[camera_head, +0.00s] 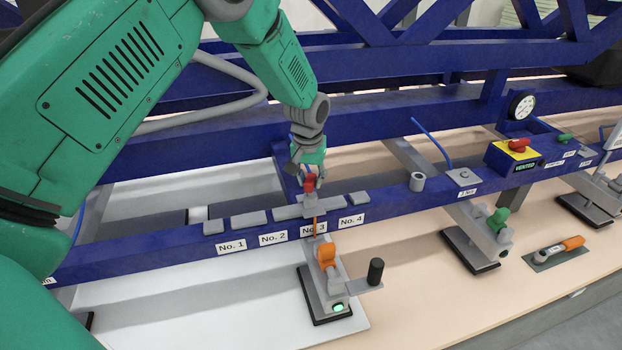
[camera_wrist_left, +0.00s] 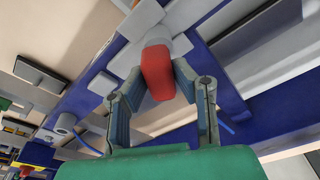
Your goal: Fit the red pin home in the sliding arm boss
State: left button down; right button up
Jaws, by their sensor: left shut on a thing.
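The red pin (camera_head: 310,183) stands at the No. 3 position on the blue rail, over the grey boss (camera_head: 310,203) of the sliding arm. My left gripper (camera_head: 308,172) comes down from above and is shut on the red head of the pin. In the left wrist view, the red head (camera_wrist_left: 158,72) sits between the two fingers of the left gripper (camera_wrist_left: 156,84), with the grey boss (camera_wrist_left: 180,44) just beyond it. The pin's shank is hidden, so I cannot tell how deep it sits. My right gripper is not in view.
The blue rail (camera_head: 400,193) carries grey blocks and labels No. 1 to No. 4. Below No. 3, an arm with an orange clamp handle (camera_head: 327,256), a black knob (camera_head: 375,271) and a foot pad rests on a white panel (camera_head: 200,310). A yellow valve box (camera_head: 512,157) stands at right.

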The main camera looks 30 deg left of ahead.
pick_arm(q)
jog(key=shift+f+b, duration=0.45)
jog(key=shift+f, duration=0.6)
jog(key=c, duration=1.2)
grip_release()
jog(key=shift+s+d+r+p, duration=0.1)
jog(key=shift+s+r+p, duration=0.1)
jog(key=shift+r+p, duration=1.3)
notch_tip(320, 180, up, 2)
jog(key=shift+s+r, duration=0.1)
jog(key=shift+s+d+r, duration=0.1)
jog(key=shift+s+r, duration=0.05)
jog(key=shift+r, duration=0.55)
jog(key=shift+s+d+r, duration=0.1)
jog(key=shift+r, duration=0.55)
